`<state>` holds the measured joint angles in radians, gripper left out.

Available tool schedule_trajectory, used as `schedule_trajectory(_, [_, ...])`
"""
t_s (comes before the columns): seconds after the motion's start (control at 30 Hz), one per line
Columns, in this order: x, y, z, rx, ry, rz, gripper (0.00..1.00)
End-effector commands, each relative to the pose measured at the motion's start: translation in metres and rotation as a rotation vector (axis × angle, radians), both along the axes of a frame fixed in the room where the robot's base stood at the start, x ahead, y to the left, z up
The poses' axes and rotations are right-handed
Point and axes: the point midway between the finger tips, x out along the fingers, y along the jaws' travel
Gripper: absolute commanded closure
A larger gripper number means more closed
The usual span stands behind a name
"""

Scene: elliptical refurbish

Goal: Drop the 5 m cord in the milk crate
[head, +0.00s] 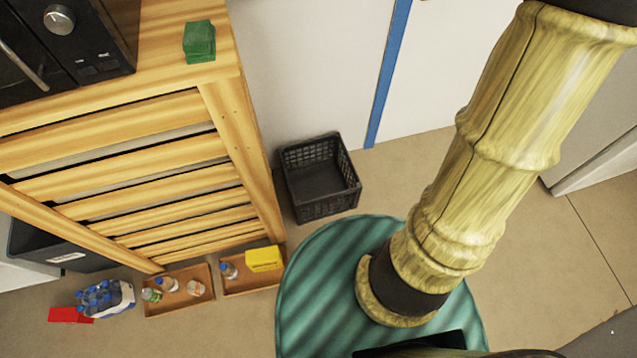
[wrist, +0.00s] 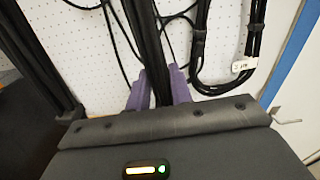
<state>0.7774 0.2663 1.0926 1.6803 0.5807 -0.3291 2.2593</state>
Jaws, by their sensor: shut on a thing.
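My gripper (wrist: 159,80) shows in the wrist view with two purple fingers. It is shut on a black cord bundle (wrist: 150,45) that runs up out of the frame in front of a white pegboard. A thicker looped black cord (wrist: 200,60) hangs just right of the fingers, with a small white tag (wrist: 243,65) whose print is too small to read surely. I cannot tell by a label which cord is the 5 m one. The milk crate (head: 345,208), black and open-topped, stands on the floor in the head view and looks empty. My gripper is outside the head view.
A slatted wooden bench (head: 228,130) stands left of the crate, with a green block (head: 199,42) on top. Small wooden trays (head: 180,305) and a bottle pack (head: 105,298) lie on the floor. A blue strip (head: 388,75) runs up the white wall behind the crate.

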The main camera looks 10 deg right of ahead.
Motion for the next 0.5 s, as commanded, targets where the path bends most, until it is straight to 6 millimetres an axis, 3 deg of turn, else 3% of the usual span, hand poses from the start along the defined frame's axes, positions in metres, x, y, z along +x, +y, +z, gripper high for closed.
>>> schedule_trajectory(0.33, [0.001,-0.004,0.0,0.001,-0.002,-0.007,1.0])
schedule_trajectory(0.5, [0.011,-0.021,-0.019,0.005,0.002,-0.03,1.0])
